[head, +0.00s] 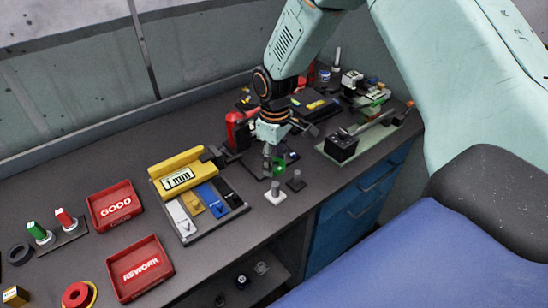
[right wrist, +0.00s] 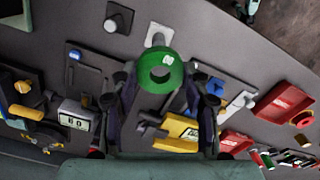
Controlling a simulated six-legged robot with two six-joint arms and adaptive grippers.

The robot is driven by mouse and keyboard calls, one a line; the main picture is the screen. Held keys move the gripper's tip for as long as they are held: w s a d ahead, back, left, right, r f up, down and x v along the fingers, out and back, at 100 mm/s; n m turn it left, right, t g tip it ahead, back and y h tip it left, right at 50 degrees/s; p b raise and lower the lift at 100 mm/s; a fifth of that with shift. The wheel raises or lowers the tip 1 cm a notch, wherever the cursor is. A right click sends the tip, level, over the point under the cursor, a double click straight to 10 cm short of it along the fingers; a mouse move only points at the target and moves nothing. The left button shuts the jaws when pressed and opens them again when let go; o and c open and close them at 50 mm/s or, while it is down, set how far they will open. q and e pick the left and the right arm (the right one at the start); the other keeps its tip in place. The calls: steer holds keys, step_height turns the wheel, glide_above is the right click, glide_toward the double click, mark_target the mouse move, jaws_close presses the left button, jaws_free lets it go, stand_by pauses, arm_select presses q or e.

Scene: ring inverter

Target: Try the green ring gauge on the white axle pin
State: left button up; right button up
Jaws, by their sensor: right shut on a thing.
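My right gripper (head: 270,152) is shut on the green ring gauge (head: 279,163) and holds it above the bench. In the right wrist view the ring (right wrist: 147,78) sits between the two fingertips (right wrist: 163,82), its hole facing the camera. The white axle pin (head: 275,194) stands upright on its base, just in front of and below the ring. In the right wrist view the white pin (right wrist: 156,35) shows just beyond the ring's edge, partly covered by it. The ring is apart from the pin. My left gripper is out of view.
A dark pin (head: 296,180) stands right of the white one. Red GOOD (head: 137,217) and REWORK (head: 161,277) trays are farther left. A black-blocked fixture (head: 342,148) stands right; the bench's front edge is close.

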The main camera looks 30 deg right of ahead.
mark_target(275, 184)
steer(key=shift+f, duration=0.5)
steer(key=f, duration=0.1)
steer(key=f+b, duration=0.1)
steer(key=f, duration=0.1)
steer(key=shift+d+f+b, duration=0.1)
steer(key=shift+d+b, duration=0.15)
steer(key=shift+b, duration=0.1)
steer(key=shift+a+f, duration=0.25)
steer(key=shift+f, duration=0.35)
steer(key=shift+d, duration=0.2)
steer(key=shift+a, duration=0.2)
steer(key=shift+d, duration=0.2)
steer(key=shift+a+f, duration=0.1)
steer(key=shift+f, duration=0.4)
stand_by(1.1)
steer(key=shift+r, duration=0.1)
stand_by(0.7)
